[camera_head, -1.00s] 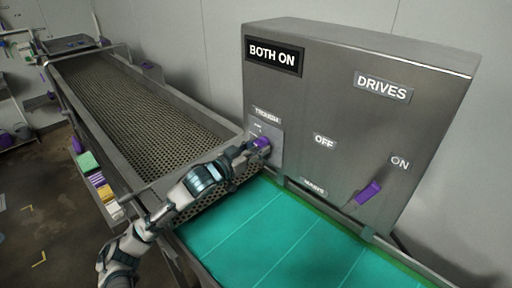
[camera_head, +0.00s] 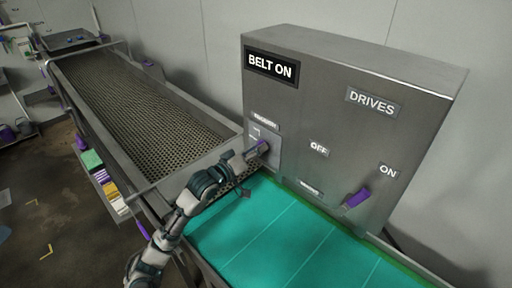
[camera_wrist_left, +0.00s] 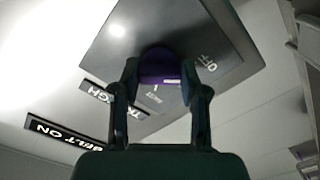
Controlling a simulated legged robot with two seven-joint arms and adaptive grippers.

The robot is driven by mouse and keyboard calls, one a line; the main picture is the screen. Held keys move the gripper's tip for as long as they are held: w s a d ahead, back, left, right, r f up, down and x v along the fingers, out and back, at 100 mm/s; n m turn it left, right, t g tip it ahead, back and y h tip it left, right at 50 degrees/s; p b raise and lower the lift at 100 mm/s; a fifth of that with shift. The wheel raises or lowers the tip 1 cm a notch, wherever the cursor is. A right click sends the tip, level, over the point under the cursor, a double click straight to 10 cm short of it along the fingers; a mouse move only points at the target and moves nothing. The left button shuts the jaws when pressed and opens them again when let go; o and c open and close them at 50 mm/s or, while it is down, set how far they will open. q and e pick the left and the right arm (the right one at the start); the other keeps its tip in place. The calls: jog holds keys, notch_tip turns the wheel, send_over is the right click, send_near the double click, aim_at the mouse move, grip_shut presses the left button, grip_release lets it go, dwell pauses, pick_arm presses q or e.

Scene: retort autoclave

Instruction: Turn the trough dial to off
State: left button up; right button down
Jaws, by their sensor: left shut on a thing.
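The trough dial (camera_head: 263,147) is a small purple knob on a plate low at the left of the grey control box (camera_head: 335,130). It also shows in the left wrist view (camera_wrist_left: 160,68), between the two fingers, with "OFF" lettering beside it. My left gripper (camera_head: 255,152) is shut on the dial; in the left wrist view its fingers (camera_wrist_left: 160,85) hold the dial's sides. The display (camera_head: 271,66) at the box's top left reads "BELT ON". The fingers partly hide the dial plate. My right gripper is not in view.
A purple-handled drives switch (camera_head: 356,198) sits at the box's lower right, near an "ON" label. A teal belt (camera_head: 270,225) runs below the box. A perforated metal trough (camera_head: 140,110) extends to the back left.

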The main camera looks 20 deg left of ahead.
pick_arm(q)
jog(key=shift+a+r+n, duration=0.1)
jog(key=shift+r+n, duration=0.05)
jog(key=shift+n, duration=0.35)
jog(key=o, duration=1.1)
jog(key=shift+w, duration=0.1)
jog(key=shift+o, duration=0.2)
jog(key=shift+w+f, duration=0.2)
jog(key=shift+f, duration=0.05)
jog(key=v, duration=1.2)
jog(key=shift+a, duration=0.2)
jog(key=shift+w+d, duration=0.1)
jog(key=shift+f, duration=0.1)
